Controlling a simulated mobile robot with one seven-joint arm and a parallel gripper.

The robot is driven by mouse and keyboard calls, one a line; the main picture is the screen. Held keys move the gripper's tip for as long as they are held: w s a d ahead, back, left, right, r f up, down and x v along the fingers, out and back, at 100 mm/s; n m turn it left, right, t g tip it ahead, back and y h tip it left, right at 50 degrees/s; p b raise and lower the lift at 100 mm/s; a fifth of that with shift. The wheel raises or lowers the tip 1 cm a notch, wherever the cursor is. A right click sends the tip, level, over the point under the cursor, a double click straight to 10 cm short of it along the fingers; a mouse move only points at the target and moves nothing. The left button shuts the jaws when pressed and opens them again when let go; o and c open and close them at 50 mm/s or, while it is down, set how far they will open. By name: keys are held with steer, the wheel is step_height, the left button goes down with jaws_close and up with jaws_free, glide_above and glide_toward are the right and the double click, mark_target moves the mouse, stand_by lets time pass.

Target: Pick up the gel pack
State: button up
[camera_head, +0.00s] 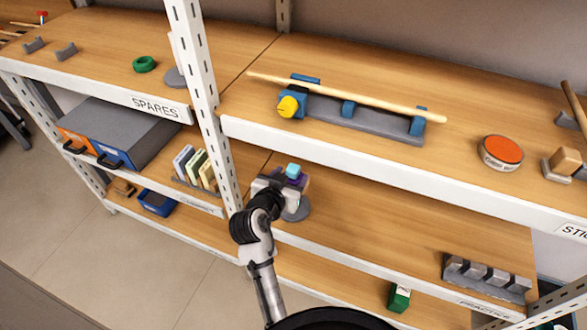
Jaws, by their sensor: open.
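My gripper (286,184) is open at the middle shelf, just right of the white upright post. A small light-blue piece (293,170) shows at its fingers, with a purple part just under it. I cannot tell for sure whether this light-blue piece is the gel pack; no other thing in view is clearly one. A grey round base (298,211) stands on the shelf below the gripper. My gripper and wrist hide part of this spot, and I cannot tell whether the fingers touch the light-blue piece.
The upper shelf edge (370,165) runs above my gripper, and the white post (212,120) is close on its left. Several thin upright pads (195,167) stand left of the post. The middle shelf is bare to the right, up to a grey slotted block (487,278).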

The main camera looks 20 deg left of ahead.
mark_target(294, 166)
steer(key=x, duration=0.1)
steer(key=p+x, duration=0.1)
steer(key=x, duration=0.3)
steer(key=shift+w+a+r+p, duration=0.2)
steer(key=shift+w+a+p, duration=0.1)
steer(key=shift+w, duration=0.05)
steer(key=shift+w+f, duration=0.2)
steer(key=shift+w, duration=0.1)
steer(key=shift+c, duration=0.3)
steer(key=c, duration=1)
steer(key=shift+r, duration=0.2)
